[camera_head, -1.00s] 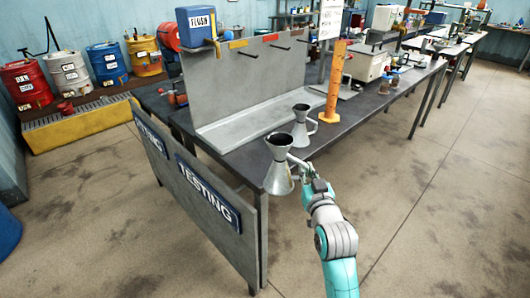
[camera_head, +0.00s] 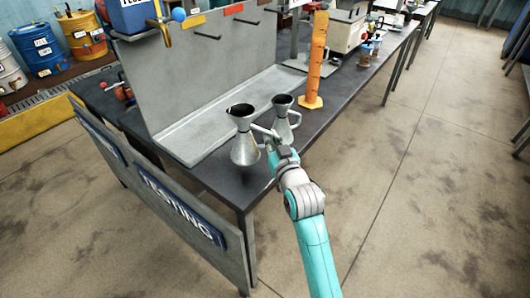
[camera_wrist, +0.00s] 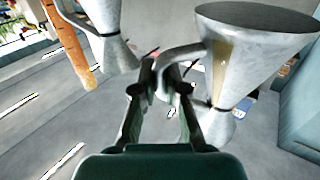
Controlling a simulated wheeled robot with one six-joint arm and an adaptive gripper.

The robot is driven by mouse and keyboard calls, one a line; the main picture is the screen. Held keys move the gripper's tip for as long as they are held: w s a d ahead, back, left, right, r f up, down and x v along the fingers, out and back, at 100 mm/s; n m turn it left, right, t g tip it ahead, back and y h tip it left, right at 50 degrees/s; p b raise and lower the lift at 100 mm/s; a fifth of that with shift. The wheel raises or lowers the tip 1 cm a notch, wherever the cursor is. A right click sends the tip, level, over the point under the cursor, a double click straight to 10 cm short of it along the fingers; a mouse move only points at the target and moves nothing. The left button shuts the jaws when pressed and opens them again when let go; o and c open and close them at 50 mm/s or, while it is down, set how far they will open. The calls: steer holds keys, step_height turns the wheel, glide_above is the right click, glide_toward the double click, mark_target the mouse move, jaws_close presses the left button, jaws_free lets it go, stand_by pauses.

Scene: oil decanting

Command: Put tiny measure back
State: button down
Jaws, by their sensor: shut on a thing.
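A grey metal measure (camera_head: 243,143) with a wide funnel mouth and flared foot is at the left in the head view. It stands upright over the near end of the dark table; I cannot tell whether its foot touches. My gripper (camera_head: 272,143) is shut on its handle, from the right. In the wrist view this measure (camera_wrist: 245,50) is at the right, and its curved handle runs between my fingertips (camera_wrist: 164,70). A second metal measure (camera_head: 284,112) stands just to the right and behind; it also shows at the wrist view's top left (camera_wrist: 112,50).
An orange graduated column (camera_head: 315,65) stands behind the second measure. A grey upright panel (camera_head: 190,85) with pegs and coloured labels rises at the left, with a tray ledge (camera_head: 215,122) at its foot. The dark table top (camera_head: 215,172) is bare near the front corner.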

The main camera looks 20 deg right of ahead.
steer(key=shift+f, duration=2.6)
steer(key=shift+f, duration=0.2)
steer(key=c, duration=1.2)
jaws_free()
steer(key=shift+s+r, duration=0.15)
steer(key=s, duration=1.1)
steer(key=shift+s+d, duration=0.15)
steer(key=shift+s, duration=0.25)
